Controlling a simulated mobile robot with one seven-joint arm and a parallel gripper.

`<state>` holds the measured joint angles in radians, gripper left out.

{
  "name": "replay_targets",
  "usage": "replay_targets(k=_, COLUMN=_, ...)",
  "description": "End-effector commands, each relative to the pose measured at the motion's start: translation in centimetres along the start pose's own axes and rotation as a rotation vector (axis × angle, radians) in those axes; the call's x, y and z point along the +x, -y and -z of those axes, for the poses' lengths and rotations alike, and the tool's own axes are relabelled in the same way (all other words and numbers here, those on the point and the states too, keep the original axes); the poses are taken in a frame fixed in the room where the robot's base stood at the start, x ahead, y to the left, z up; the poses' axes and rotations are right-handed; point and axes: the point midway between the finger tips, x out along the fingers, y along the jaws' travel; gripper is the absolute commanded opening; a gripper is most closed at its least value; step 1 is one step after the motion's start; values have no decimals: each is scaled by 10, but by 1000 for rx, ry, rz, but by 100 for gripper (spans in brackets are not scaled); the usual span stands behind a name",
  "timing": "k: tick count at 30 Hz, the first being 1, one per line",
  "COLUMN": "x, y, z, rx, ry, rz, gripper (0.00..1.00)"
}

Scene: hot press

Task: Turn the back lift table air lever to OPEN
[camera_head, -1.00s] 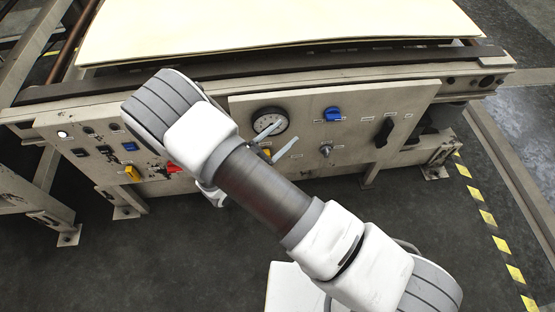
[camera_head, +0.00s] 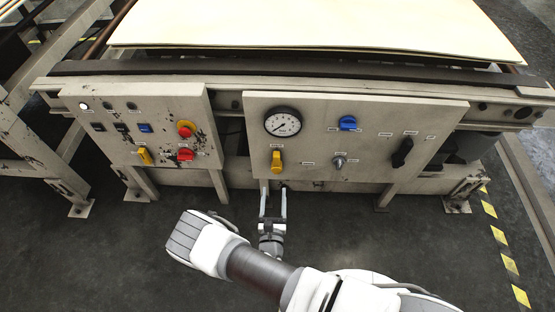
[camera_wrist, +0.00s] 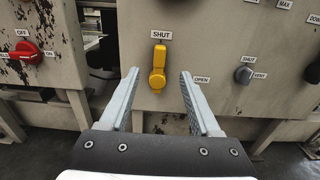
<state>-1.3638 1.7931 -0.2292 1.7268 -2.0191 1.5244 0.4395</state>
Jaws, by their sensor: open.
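The yellow lever (camera_head: 277,161) sits on the right panel below the pressure gauge. It also shows in the wrist view (camera_wrist: 158,68), standing upright, with a SHUT label (camera_wrist: 161,35) above it and an OPEN label (camera_wrist: 202,79) to its lower right. My gripper (camera_head: 273,191) is open and empty, in front of the panel and just below the lever in the head view. In the wrist view the lever appears between the two fingertips (camera_wrist: 159,75), with visible space on both sides. I cannot tell how far the fingertips are from it.
The gauge (camera_head: 282,122), a blue knob (camera_head: 347,123), a grey knob (camera_head: 339,161) and a black handle (camera_head: 402,152) share the right panel. The floor (camera_head: 125,235) in front is clear.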

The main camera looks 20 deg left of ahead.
Motion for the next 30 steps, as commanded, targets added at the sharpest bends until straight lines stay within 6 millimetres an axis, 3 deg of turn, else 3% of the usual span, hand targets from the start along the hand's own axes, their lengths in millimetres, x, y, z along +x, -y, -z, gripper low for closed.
replay_targets(k=12, x=93, y=1, z=1, rx=2, ry=4, rz=5, gripper=64)
replay_targets(k=18, x=128, y=1, z=1, rx=2, ry=3, rz=4, gripper=64)
replay_targets(k=24, x=144, y=1, z=0, rx=1, ry=1, rz=4, gripper=64)
replay_targets(k=30, x=147, y=1, z=-1, rx=0, ry=1, rz=3, gripper=64)
